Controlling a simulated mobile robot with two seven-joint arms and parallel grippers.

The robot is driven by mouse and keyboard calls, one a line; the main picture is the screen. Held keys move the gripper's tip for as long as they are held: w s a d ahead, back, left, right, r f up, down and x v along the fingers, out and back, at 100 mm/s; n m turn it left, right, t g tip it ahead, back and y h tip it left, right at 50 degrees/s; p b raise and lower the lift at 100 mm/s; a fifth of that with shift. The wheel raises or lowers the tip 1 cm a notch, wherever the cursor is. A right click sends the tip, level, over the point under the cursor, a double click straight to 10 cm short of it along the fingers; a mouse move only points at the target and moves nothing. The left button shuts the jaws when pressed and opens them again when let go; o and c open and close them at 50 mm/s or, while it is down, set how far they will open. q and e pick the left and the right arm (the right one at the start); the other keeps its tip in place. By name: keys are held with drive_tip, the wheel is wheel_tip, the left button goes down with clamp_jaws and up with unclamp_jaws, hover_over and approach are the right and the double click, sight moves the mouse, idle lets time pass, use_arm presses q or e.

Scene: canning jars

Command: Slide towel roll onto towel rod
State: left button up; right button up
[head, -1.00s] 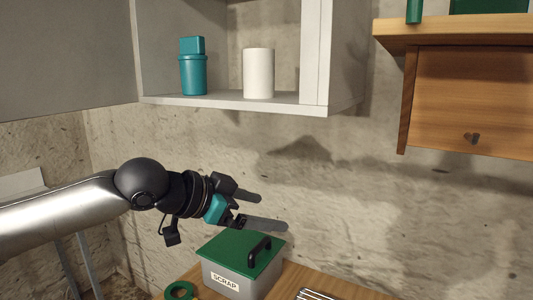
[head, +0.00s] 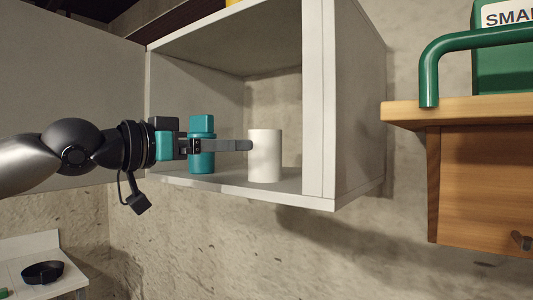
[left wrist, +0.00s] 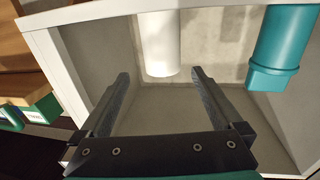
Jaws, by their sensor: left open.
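The white towel roll (head: 265,156) stands upright on the floor of the open white cabinet (head: 330,150). A green bent rod (head: 429,75) rises from the wooden shelf at the right and turns to the right; it looks like the towel rod. My left gripper (head: 248,145) is open at the cabinet opening, pointing right, its fingertips close to the roll. In the left wrist view, the roll (left wrist: 159,45) lies ahead between the two open fingers (left wrist: 160,74). I cannot tell whether a fingertip touches it. My right gripper is not in view.
A teal canister (head: 201,160) stands left of the roll, behind my left gripper in the head view. The cabinet's right wall is close to the roll. A green labelled box (head: 505,60) sits on the wooden shelf (head: 470,113), behind the rod.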

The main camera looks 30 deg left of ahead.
sight(261, 143)
use_arm(q)
drive_tip(key=shift+p+x, duration=0.3)
drive_tip(key=shift+x, duration=0.75)
drive_tip(key=shift+w+d+p, duration=0.2)
drive_tip(key=shift+w+p, duration=0.2)
drive_tip(key=shift+w, duration=0.3)
drive_tip(key=shift+w+d+r+p, duration=0.1)
drive_tip(key=shift+w+d+p, duration=0.1)
drive_tip(key=shift+w+p, duration=0.9)
drive_tip(key=shift+w, duration=0.15)
drive_tip(key=shift+p+x, duration=0.8)
drive_tip(key=shift+x, duration=0.2)
drive_tip(key=shift+w+d+r+p, duration=0.1)
drive_tip(key=shift+w+d+p, duration=0.1)
drive_tip(key=shift+w+p, duration=0.5)
drive_tip(key=shift+p+x, duration=0.6)
drive_tip(key=shift+x, duration=0.4)
drive_tip(key=shift+w+p, duration=0.3)
drive_tip(key=shift+w, duration=0.65)
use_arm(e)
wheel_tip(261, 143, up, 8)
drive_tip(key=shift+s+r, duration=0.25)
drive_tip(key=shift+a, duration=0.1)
use_arm(q)
drive_tip(key=c, duration=1.2)
